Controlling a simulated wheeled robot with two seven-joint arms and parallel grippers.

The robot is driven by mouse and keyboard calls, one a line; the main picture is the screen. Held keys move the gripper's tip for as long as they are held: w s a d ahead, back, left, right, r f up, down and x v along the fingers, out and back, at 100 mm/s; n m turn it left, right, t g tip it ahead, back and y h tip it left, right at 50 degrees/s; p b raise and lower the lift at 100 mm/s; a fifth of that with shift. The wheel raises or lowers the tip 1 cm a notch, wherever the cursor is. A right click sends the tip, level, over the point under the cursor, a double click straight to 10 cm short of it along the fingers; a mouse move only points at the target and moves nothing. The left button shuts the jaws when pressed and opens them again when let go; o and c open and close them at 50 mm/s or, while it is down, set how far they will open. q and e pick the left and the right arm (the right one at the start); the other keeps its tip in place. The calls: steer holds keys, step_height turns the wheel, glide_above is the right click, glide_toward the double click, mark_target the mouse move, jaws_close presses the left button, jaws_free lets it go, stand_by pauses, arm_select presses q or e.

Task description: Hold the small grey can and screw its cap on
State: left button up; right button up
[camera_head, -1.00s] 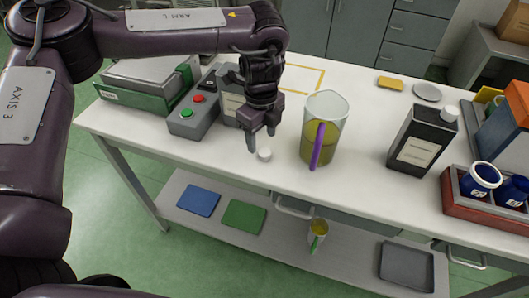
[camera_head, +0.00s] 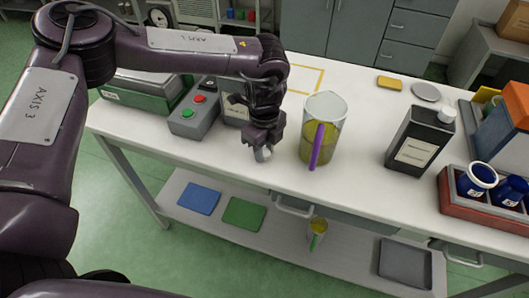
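The small grey can (camera_head: 232,113) stands on the table behind my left gripper, which hides part of it; its pale label shows and its top is hidden. The small white cap (camera_head: 264,155) is near the table's front edge. My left gripper (camera_head: 263,151) points down over the cap, with its fingers close against it on both sides, seemingly shut on it. The cap appears to be still at table level. My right gripper is not in view.
A glass jug (camera_head: 323,143) with yellow-green liquid and a purple handle stands just right of my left gripper. A button box (camera_head: 195,117) is to the left. A dark can (camera_head: 420,140) with a white cap and a red crate (camera_head: 485,208) stand further right.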

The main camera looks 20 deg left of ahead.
arm_select(q)
steer(key=c, duration=0.3)
steer(key=shift+r, duration=0.55)
step_height(320, 180, up, 7)
steer(key=shift+w+r+b, duration=0.1)
steer(key=shift+b, duration=0.5)
step_height(320, 180, up, 12)
steer(key=p, duration=0.2)
glide_above(265, 151)
steer(key=a+n, duration=0.1)
steer(key=n, duration=0.6)
steer(key=a+n, duration=0.1)
steer(key=n, duration=0.7)
steer(key=a+n, duration=0.1)
steer(key=n, duration=0.6)
steer(key=shift+w+a+r+n, duration=0.15)
steer(key=shift+a+r+n, duration=0.15)
steer(key=shift+a, duration=0.1)
